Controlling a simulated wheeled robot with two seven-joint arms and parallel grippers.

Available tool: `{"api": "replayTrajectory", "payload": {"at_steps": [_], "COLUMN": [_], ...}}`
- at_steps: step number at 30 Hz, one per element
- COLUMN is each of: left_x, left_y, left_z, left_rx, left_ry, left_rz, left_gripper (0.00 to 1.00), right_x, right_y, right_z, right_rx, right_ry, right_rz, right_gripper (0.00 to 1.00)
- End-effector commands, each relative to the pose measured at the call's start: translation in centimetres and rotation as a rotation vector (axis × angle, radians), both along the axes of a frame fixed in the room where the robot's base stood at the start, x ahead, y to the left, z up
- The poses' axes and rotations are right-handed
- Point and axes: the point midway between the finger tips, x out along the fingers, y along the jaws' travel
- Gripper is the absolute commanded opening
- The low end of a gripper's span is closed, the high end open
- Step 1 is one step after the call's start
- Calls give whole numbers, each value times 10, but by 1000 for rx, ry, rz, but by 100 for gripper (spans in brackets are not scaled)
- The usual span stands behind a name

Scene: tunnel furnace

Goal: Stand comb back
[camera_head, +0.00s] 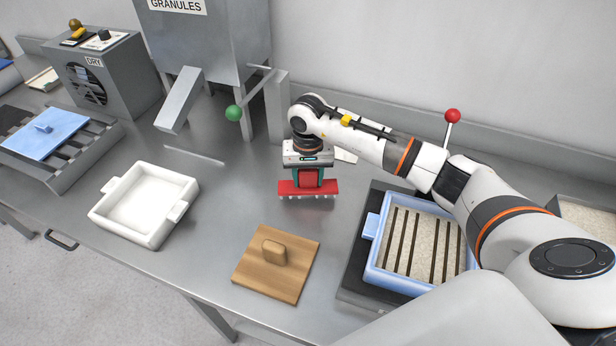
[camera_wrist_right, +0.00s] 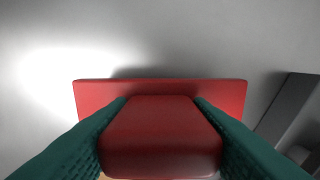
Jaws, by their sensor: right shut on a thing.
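The red comb (camera_head: 308,188) is upright near the middle of the steel table, below the right gripper, with its short teeth pointing down. I cannot tell for sure whether the teeth touch the table. My right gripper (camera_head: 308,172) is shut on the comb's red handle. In the right wrist view the handle (camera_wrist_right: 160,138) sits between the two green finger pads, and the comb's wide red bar (camera_wrist_right: 160,88) shows beyond it. My left gripper is not in view.
A blue tray (camera_head: 372,250) of pale granules with dark grooves stands at the right, under my arm. A wooden board with a knob (camera_head: 275,265) lies in front. A white tray (camera_head: 150,237) is at left. The granules hopper (camera_head: 205,40) and green-knobbed lever (camera_head: 234,113) stand behind.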

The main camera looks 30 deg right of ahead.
Motion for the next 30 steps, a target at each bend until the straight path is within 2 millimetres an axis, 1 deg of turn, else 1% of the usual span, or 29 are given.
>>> {"api": "replayTrajectory", "payload": {"at_steps": [1, 3, 10, 14, 15, 18, 26, 29, 30], "left_x": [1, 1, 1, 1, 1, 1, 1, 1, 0], "left_y": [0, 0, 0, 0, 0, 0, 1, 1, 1], "left_z": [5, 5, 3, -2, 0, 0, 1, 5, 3], "left_rx": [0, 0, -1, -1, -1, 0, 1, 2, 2], "left_ry": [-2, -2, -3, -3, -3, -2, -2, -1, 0], "left_rz": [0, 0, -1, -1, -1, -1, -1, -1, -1], "left_gripper": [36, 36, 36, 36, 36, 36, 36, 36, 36], "right_x": [-1, 0, 0, 0, 0, 0, 0, 0, 1], "right_y": [1, 1, 0, 0, 0, 0, 0, 0, 0], "right_z": [-6, -11, -13, -17, -15, -15, -14, -11, -9], "right_rx": [1, 0, 0, 0, 0, 0, 0, 1, 1], "right_ry": [3, 1, -1, -2, -1, -1, -1, 0, -3], "right_rz": [-1, 0, 0, 0, 0, 0, 0, 0, 1], "right_gripper": [27, 27, 27, 27, 52, 67, 67, 67, 67]}}
